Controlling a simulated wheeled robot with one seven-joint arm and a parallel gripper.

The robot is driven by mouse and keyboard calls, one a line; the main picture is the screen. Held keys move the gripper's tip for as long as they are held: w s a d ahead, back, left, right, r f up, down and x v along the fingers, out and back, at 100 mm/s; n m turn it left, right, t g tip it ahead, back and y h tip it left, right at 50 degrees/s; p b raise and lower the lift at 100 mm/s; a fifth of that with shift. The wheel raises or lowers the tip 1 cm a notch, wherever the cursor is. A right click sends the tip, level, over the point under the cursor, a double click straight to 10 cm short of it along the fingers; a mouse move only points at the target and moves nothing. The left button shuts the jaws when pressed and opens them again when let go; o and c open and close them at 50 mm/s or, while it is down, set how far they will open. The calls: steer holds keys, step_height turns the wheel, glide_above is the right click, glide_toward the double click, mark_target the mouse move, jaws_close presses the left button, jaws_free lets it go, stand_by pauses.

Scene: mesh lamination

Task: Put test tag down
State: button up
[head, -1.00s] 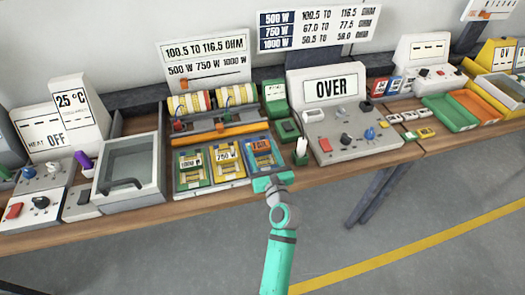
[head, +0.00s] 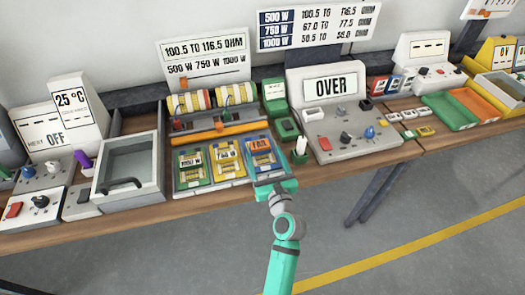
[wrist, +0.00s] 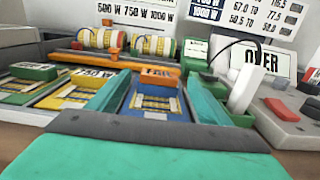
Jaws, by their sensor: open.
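An orange tag (head: 261,143) with dark lettering, hard to read, lies at the far end of the blue tray (head: 265,158). It also shows in the wrist view (wrist: 160,71), upright-looking and beyond my fingertips. I take it to be the test tag. My gripper (head: 265,168) is open over the near part of the blue tray. In the wrist view, my gripper's (wrist: 158,84) teal fingers are wide apart, with the blue tray between them and nothing clearly held. Whether the fingers touch the tray cannot be told.
A yellow tray (head: 228,160) marked 750 W and a green tray (head: 190,168) stand left of the blue one. A white upright piece (head: 301,146) stands close on the right, beside the meter (head: 335,130) reading OVER. The bench's front edge is near.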

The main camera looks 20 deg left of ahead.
steer(key=v, duration=0.8)
steer(key=shift+s+d, duration=0.15)
steer(key=shift+s, duration=0.05)
